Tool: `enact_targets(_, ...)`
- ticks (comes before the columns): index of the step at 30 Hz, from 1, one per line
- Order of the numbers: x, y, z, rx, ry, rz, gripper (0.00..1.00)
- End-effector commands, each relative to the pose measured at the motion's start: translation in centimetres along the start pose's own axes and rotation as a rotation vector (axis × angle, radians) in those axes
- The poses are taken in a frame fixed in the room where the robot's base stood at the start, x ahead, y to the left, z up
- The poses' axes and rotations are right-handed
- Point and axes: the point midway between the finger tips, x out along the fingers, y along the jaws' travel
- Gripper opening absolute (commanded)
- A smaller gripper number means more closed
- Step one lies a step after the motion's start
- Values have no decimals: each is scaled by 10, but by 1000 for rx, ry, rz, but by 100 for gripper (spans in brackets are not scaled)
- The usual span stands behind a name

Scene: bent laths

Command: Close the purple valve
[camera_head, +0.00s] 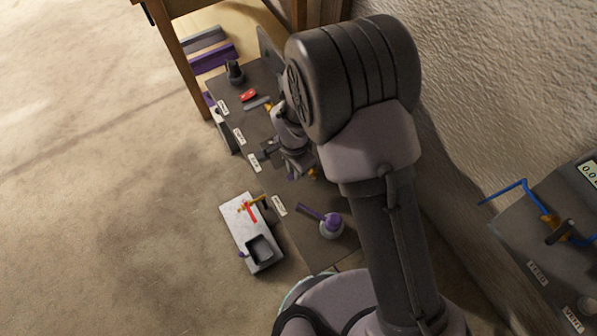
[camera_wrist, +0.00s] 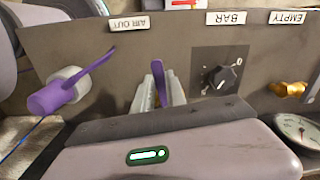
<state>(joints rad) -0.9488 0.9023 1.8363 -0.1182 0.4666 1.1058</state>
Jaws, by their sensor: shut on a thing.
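A purple lever valve (camera_wrist: 58,92) with a grey collar shows at the left of the wrist view, its thin lever slanting toward the AIR OUT label. In the head view this purple valve (camera_head: 331,224) stands near the panel's lower end, its lever (camera_head: 308,211) pointing up and left. My gripper (camera_wrist: 158,88) is shut on a separate upright purple handle (camera_wrist: 158,76) in the middle of the wrist view. The handle's base is hidden by the fingers.
The grey panel (camera_wrist: 110,78) also carries a black knob (camera_wrist: 222,76) under BAR, a brass fitting (camera_wrist: 289,89) and a gauge (camera_wrist: 299,130). A light box (camera_head: 233,226) with a red lever lies beside the panel. Floor at left is clear.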

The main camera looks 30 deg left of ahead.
Motion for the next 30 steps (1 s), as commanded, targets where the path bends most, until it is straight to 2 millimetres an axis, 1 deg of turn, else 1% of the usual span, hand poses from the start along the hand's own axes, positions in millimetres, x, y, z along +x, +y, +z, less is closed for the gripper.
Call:
enact_targets(6, 1, -7, -1, 106, 1, -2, 0)
enact_targets(12, 0, -9, -1, 162, 0, -1, 0)
enact_targets(28, 0, -11, -1, 183, 0, -2, 0)
enact_targets(29, 0, -11, -2, 183, 0, -2, 18)
enact_targets(30, 0, -11, -2, 183, 0, -2, 26)
